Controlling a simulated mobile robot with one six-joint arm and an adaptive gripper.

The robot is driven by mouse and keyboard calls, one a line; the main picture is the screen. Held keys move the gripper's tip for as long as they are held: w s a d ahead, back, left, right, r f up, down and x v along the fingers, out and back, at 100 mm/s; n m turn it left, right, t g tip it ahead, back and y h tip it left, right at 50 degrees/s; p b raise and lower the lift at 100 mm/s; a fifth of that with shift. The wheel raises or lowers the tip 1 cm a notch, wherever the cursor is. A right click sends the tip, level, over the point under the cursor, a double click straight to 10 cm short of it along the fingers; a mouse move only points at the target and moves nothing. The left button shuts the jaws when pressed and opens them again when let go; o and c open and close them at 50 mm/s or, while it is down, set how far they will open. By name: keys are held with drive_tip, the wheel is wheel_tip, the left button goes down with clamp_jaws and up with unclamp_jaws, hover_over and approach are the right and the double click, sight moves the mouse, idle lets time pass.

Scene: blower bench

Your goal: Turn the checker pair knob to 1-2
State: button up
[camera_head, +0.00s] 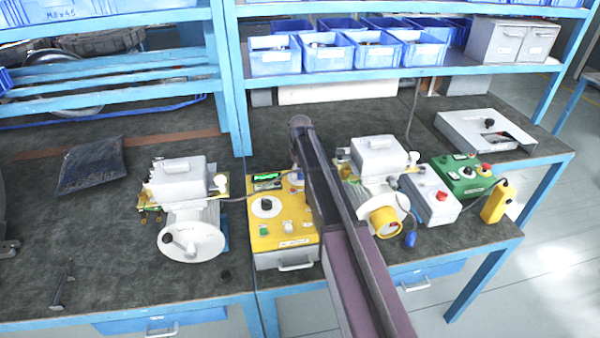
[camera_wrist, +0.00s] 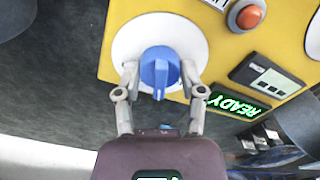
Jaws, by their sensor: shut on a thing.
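The checker is a yellow box (camera_head: 283,238) on the bench; its yellow face (camera_wrist: 285,35) fills the upper part of the wrist view. The blue pair knob (camera_wrist: 158,70) sits on a round white dial (camera_wrist: 132,38) there. My gripper (camera_wrist: 160,78) is shut on the knob, one finger on each side. The knob's grip bar runs nearly up and down in the wrist view. No dial marks can be read, so its position cannot be told. A green display (camera_wrist: 238,102) reads READY. In the head view my arm hides the gripper and part of the box.
An orange button (camera_wrist: 245,15) is near the knob. Left of the box stands a grey blower with a white handwheel (camera_head: 191,242); right is another with a yellow cap (camera_head: 386,222). A green box (camera_head: 463,174) stands further right. The bench's left part is mostly clear.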

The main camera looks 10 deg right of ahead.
drive_tip(key=shift+s, duration=0.1)
drive_tip(key=o, duration=1.1)
drive_tip(key=shift+o, duration=0.2)
drive_tip(key=shift+n, duration=0.5)
